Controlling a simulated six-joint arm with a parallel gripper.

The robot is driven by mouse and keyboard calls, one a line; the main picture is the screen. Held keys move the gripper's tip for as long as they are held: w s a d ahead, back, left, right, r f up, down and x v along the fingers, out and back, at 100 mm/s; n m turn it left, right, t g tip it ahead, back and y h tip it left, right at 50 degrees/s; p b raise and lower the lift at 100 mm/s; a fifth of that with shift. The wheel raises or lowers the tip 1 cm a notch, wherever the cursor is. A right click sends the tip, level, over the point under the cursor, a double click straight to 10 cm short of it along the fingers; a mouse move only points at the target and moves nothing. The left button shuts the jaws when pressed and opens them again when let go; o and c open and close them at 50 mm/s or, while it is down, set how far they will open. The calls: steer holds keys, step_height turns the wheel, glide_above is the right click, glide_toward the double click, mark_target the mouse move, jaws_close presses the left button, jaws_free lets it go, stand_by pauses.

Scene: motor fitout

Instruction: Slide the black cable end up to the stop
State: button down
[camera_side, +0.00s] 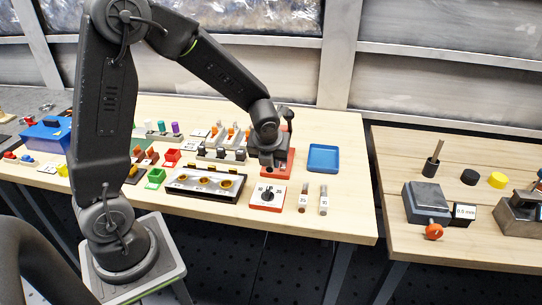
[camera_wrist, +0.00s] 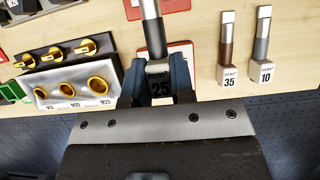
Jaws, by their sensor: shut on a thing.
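My gripper (camera_wrist: 157,82) is shut on a block marked 25 (camera_wrist: 160,88). A dark grey to black sleeve (camera_wrist: 155,38) with a bare silver end (camera_wrist: 149,9) runs from this block away from my gripper; I take it as the black cable end. The silver end reaches the top edge of the wrist view, over a red-edged plate (camera_wrist: 178,6). In the side view my gripper (camera_side: 268,163) is low at a red-based station (camera_side: 291,140) with a dark upright part (camera_side: 286,116). The stop and the contact at the silver tip are hidden.
A gland holder with brass rings (camera_wrist: 68,88) is at left. A red-edged dial plate (camera_side: 267,196) is nearer the front. A blue tray (camera_side: 323,158) lies right of the station.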

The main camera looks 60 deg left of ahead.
mark_target(275, 173)
steer(key=shift+w+f, duration=0.1)
steer(key=shift+f, duration=2.5)
steer(key=shift+w+a+f, duration=0.35)
steer(key=shift+a, duration=0.1)
steer(key=shift+f, duration=0.2)
steer(key=shift+w+a, duration=0.9)
steer(key=c, duration=0.9)
jaws_free()
steer(key=shift+w, duration=0.1)
steer(key=shift+r, duration=0.1)
